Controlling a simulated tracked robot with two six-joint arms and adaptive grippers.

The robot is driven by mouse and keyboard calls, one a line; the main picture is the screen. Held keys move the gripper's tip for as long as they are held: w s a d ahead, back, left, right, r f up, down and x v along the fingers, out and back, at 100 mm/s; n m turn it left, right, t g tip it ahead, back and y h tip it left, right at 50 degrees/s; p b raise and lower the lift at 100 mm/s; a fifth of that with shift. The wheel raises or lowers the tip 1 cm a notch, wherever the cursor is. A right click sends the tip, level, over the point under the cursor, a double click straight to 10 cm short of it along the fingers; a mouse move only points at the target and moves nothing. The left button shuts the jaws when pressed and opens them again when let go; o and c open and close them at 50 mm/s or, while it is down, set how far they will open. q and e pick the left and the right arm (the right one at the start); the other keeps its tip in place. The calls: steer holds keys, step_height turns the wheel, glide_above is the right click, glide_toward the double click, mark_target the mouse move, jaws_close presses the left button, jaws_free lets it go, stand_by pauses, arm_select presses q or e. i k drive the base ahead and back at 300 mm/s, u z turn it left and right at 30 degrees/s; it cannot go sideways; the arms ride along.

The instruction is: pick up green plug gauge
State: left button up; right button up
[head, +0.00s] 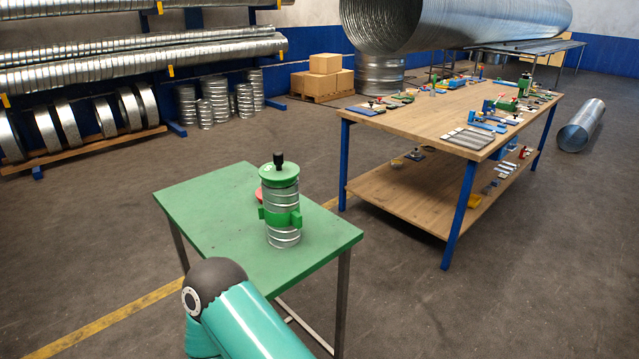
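The green plug gauge (279,174) is a round green disc with a black knob on top. It sits on the upper end of a short upright spiral duct piece (283,238); whether part of it reaches inside the duct is hidden. A green band with side lugs (281,217) is around the duct piece. The duct piece stands on a small green table (211,217), near its right side. Neither of my grippers is in view. Only a teal link of my own arm shows at the bottom, in front of the table.
A red object (259,194) is partly hidden behind the duct piece. The left of the green table is clear. A wooden workbench (411,127) with many small tools stands at the right. Duct racks and cardboard boxes (325,63) are at the back.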

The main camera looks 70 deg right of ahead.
mark_target(278, 174)
steer(key=k, duration=1)
steer(key=z, duration=0.85)
steer(key=i, duration=0.85)
steer(key=z, duration=0.15)
